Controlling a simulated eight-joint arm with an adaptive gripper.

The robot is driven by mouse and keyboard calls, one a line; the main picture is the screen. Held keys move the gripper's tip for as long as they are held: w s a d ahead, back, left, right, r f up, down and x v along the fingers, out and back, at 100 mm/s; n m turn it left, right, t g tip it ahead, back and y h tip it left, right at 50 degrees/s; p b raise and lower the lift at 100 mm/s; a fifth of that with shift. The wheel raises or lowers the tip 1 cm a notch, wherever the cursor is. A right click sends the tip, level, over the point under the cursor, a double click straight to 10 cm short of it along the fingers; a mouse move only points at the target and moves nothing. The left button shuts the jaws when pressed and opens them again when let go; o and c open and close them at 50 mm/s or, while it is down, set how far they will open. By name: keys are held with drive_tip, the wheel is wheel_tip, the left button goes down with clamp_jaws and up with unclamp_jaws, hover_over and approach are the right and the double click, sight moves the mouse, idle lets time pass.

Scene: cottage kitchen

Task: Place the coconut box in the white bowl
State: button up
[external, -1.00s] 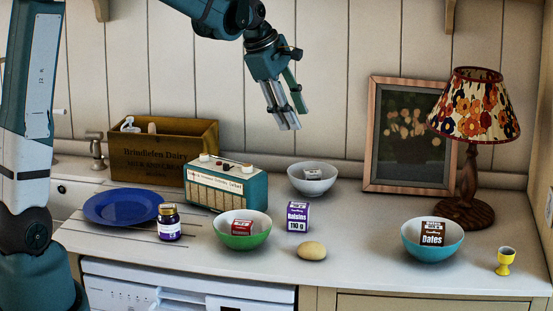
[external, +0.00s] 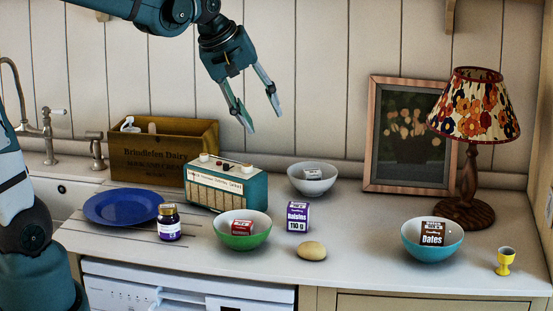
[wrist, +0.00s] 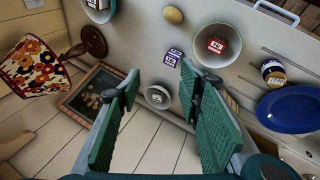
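The white bowl (external: 294,180) stands on the counter right of the radio. A small pale box with a dark label (external: 312,174) lies in it; its lettering is too small to read, so I cannot tell whether it is the coconut box. The bowl (wrist: 148,98) and pale box (wrist: 158,97) also show in the wrist view, beyond and between my fingers. My gripper (external: 264,121) is open and empty, high above the counter, up and left of the white bowl; it also shows in the wrist view (wrist: 160,80).
A green bowl (external: 243,241) holds a red box (external: 241,228). A raisins box (external: 298,216) and potato (external: 312,251) stand beside it. A teal bowl (external: 432,250) holds a dates box (external: 433,233). Radio (external: 226,187), jar (external: 169,222), plate (external: 123,206), lamp (external: 469,180) and eggcup (external: 505,262) surround them.

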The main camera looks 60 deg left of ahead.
drive_tip(key=s+d+f+m, duration=0.1)
drive_tip(key=s+d+m, duration=0.1)
drive_tip(key=s+m, duration=0.2)
drive_tip(key=s+d+f+m+t, duration=0.1)
drive_tip(key=s+d+f+m, duration=0.1)
drive_tip(key=s, duration=0.7)
drive_tip(key=s+d+f+m, duration=0.1)
drive_tip(key=s+d+m, duration=0.2)
drive_tip(key=s+m, duration=0.3)
drive_tip(key=shift+s+d+f+t, duration=0.25)
drive_tip(key=shift+s+t, duration=0.05)
drive_tip(key=shift+s, duration=0.35)
